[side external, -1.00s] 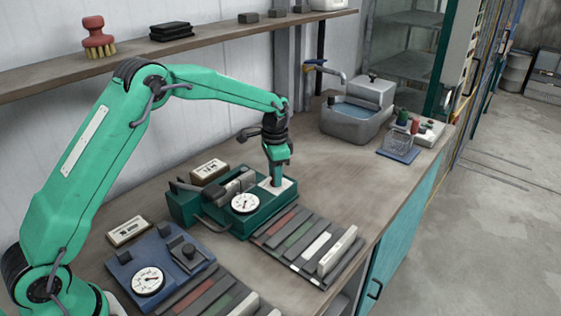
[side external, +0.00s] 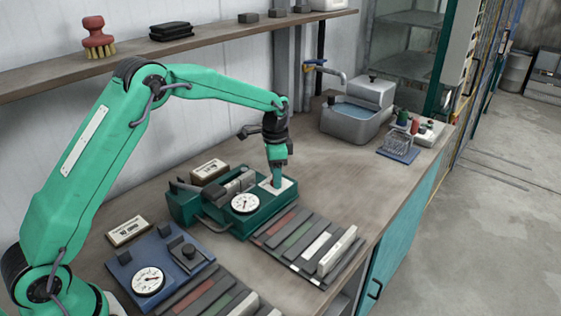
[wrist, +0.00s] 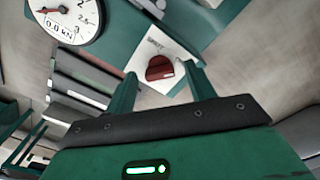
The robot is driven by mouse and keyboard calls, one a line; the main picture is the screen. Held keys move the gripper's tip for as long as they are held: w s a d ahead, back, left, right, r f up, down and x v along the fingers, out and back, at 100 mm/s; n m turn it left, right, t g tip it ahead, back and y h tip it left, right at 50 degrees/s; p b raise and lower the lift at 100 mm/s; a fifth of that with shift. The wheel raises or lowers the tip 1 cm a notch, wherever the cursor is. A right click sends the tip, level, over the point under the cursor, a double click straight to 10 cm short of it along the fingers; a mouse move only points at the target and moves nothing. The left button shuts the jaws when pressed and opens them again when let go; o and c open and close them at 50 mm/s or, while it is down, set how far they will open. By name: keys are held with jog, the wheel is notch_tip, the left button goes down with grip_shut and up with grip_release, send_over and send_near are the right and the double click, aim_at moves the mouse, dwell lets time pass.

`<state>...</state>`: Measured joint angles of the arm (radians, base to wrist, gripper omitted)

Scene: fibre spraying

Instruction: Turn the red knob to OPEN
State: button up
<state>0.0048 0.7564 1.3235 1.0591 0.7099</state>
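The red knob (wrist: 160,68) shows in the wrist view on a white plate (wrist: 152,44) with small lettering that I cannot read surely. My gripper (wrist: 160,72) is open, one finger on each side of the knob, with a visible gap to it on both sides. In the side view my gripper (side external: 277,182) points down over the white plate on the green machine (side external: 262,212). The knob is hidden there by the fingers. A round white dial (side external: 245,203) sits on the machine; it also shows in the wrist view (wrist: 66,18), marked kN.
A blue device with a dial (side external: 148,281) stands nearer on the bench. Several dark, red, green and white strips (side external: 300,243) lie right of the green machine. A grey basin (side external: 355,118) and a blue rack (side external: 399,153) stand farther back. The bench middle is clear.

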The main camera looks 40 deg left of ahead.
notch_tip(320, 180, up, 7)
jog(key=shift+r, duration=0.4)
dwell(0.5)
jog(key=shift+r, duration=0.1)
jog(key=shift+s+r, duration=0.15)
jog(key=shift+s, duration=0.05)
jog(key=s+r+n+t, duration=0.35)
jog(key=s+r, duration=0.85)
jog(key=s, duration=0.4)
jog(key=s+f+n+t, duration=0.2)
jog(key=s+f+n, duration=0.1)
jog(key=s, duration=1.4)
jog(key=shift+s+a+n, duration=0.15)
jog(key=shift+s+n, duration=0.25)
jog(key=shift+n, duration=0.45)
